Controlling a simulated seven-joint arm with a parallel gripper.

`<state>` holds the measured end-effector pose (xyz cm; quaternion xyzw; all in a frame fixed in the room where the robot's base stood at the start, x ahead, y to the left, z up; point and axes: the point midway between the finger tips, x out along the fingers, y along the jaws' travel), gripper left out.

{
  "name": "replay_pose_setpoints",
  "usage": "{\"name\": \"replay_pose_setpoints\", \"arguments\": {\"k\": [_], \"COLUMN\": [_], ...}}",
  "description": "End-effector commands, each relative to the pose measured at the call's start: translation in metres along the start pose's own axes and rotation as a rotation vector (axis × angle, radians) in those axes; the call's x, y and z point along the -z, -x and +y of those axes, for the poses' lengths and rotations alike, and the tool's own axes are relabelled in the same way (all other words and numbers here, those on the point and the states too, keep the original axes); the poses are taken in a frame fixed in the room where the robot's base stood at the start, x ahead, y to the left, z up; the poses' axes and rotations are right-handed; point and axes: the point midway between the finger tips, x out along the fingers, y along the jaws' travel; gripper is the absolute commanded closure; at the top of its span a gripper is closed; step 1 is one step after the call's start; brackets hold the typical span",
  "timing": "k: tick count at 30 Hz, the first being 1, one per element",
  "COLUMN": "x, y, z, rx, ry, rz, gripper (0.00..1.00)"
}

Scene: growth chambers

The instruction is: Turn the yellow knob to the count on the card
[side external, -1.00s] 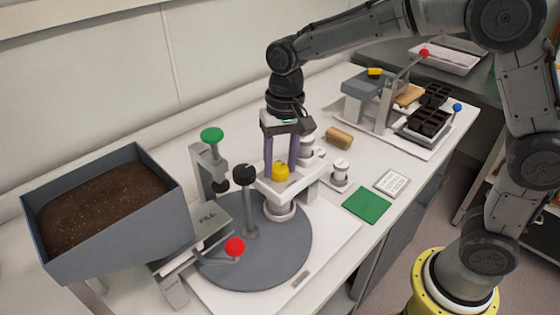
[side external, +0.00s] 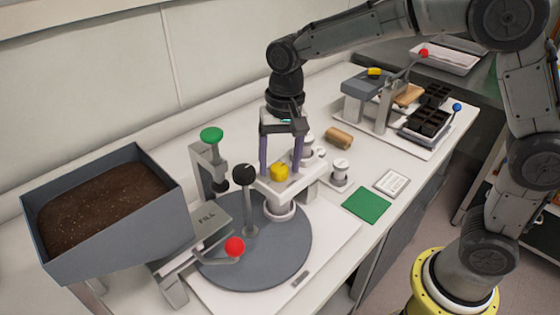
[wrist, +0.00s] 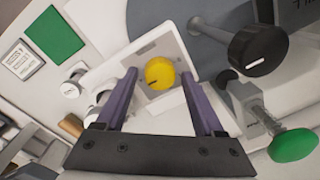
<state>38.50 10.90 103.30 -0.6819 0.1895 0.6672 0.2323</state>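The yellow knob (side external: 279,172) sits on a white raised housing (side external: 300,186) over the edge of the grey turntable. It also shows in the wrist view (wrist: 160,73), with a dark pointer line toward its lower left. My gripper (side external: 279,164) points down over the knob, with its purple fingers spread either side. In the wrist view the gripper (wrist: 160,76) shows gaps between both fingers and the knob. The card (side external: 392,183) lies flat on the bench, right of the green square. It also shows in the wrist view (wrist: 22,60); its print is too small to read.
A black-knobbed post (side external: 245,176), a red-ended lever (side external: 234,246) and a green-topped press (side external: 212,136) stand close left of the knob. White cylinders (side external: 340,172) stand to its right. The green square (side external: 367,205) lies on the bench. A soil hopper (side external: 120,235) is far left.

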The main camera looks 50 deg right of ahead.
Motion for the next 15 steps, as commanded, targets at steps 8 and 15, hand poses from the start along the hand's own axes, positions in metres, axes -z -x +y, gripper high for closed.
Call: {"name": "replay_pose_setpoints", "arguments": {"k": [8, 15], "x": [0.0, 0.001], "y": [-0.001, 0.015], "z": [0.001, 0.0], "rx": [-0.003, 0.0], "ry": [0.001, 0.001], "rz": [-0.001, 0.001], "gripper": [0.22, 0.22]}}
